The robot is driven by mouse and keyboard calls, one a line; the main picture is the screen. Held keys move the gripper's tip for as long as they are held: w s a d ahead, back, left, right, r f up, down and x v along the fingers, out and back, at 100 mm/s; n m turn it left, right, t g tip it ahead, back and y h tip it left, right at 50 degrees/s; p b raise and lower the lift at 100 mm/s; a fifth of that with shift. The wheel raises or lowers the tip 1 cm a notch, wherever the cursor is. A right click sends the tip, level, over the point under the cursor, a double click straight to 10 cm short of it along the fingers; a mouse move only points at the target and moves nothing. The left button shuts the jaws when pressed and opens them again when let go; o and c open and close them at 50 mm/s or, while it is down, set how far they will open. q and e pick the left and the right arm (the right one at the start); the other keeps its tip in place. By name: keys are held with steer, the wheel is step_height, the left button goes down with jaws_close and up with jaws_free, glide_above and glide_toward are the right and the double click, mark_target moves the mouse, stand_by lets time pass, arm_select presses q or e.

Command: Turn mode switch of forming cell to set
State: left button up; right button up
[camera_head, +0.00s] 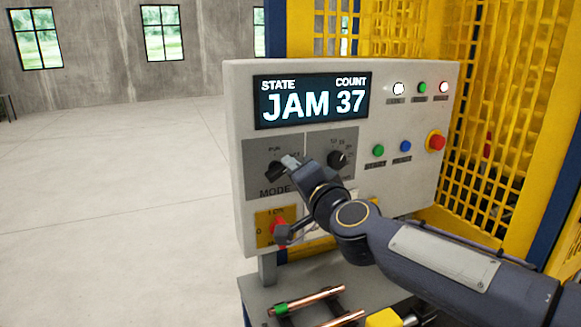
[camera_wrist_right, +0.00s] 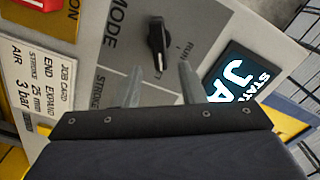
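The mode switch (camera_head: 274,172) is a black knob on a grey plate marked MODE, on the left of the forming cell's panel (camera_head: 409,188). In the right wrist view the knob (camera_wrist_right: 157,42) stands just beyond my fingertips, roughly in line with the gap between them, apparently untouched. A RUN label shows beside it; I cannot read the other labels or tell its setting surely. My right gripper (camera_head: 291,162) is in front of the switch, partly covering its plate. Its two fingers (camera_wrist_right: 161,78) are apart with nothing between them. My left gripper is not in view.
A screen (camera_head: 311,99) above reads JAM, count 37. A second black knob (camera_head: 338,159) is close right of the mode switch. A red rotary switch (camera_head: 279,229) on yellow is below. Buttons and a red emergency stop (camera_head: 436,141) are farther right. Copper tubes (camera_head: 308,300) lie below.

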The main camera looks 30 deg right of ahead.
steer(key=s, duration=0.4)
steer(key=shift+s+a, duration=0.15)
steer(key=s+a+f+n+g+y, duration=0.2)
steer(key=s+f+n+g, duration=0.3)
steer(key=s+f, duration=0.6)
steer(key=s+a+f+n+g+y, duration=0.2)
steer(key=s+a+f+n+g, duration=0.2)
steer(key=s+f, duration=0.7)
step_height(320, 180, down, 4)
steer(key=n+g, duration=0.2)
steer(key=g, duration=0.1)
steer(key=shift+a+r+y, duration=0.15)
steer(key=shift+a+y, duration=0.1)
steer(key=shift+y, duration=0.15)
steer(key=shift+s+d, duration=0.1)
